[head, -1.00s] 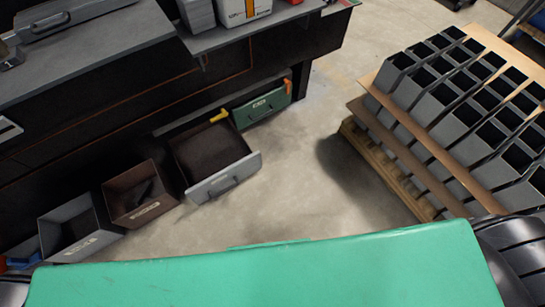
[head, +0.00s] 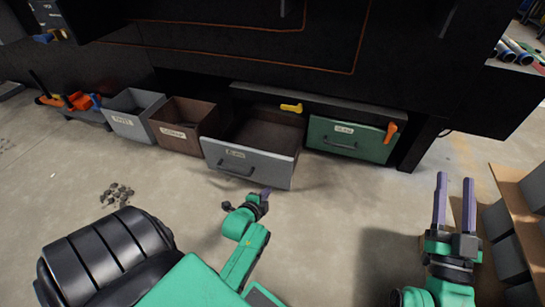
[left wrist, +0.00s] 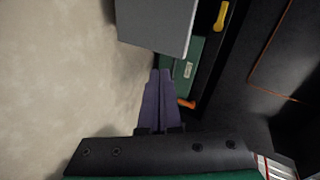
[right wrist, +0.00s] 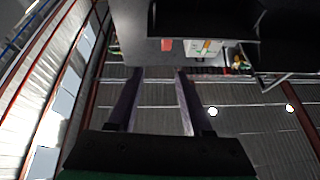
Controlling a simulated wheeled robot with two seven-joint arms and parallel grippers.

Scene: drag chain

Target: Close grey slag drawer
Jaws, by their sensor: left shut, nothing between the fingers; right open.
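The grey slag drawer (head: 247,166) stands pulled out from under the dark bench in the head view, its inside showing and its labelled front with a bar handle facing me. My left gripper (head: 266,192) is shut and empty, low in front of the drawer's handle. In the left wrist view the closed purple fingers (left wrist: 160,75) point toward the grey drawer front (left wrist: 155,25), with a small gap that I cannot measure. My right gripper (head: 455,178) is open and empty at the right, away from the drawer. Its spread fingers also show in the right wrist view (right wrist: 159,75).
The green drawer (head: 345,140) to the right is shut, with an orange latch (head: 391,132) beside it. A yellow latch (head: 291,107) sits above the grey drawer. Brown (head: 178,126) and grey (head: 131,122) bins stand to its left.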

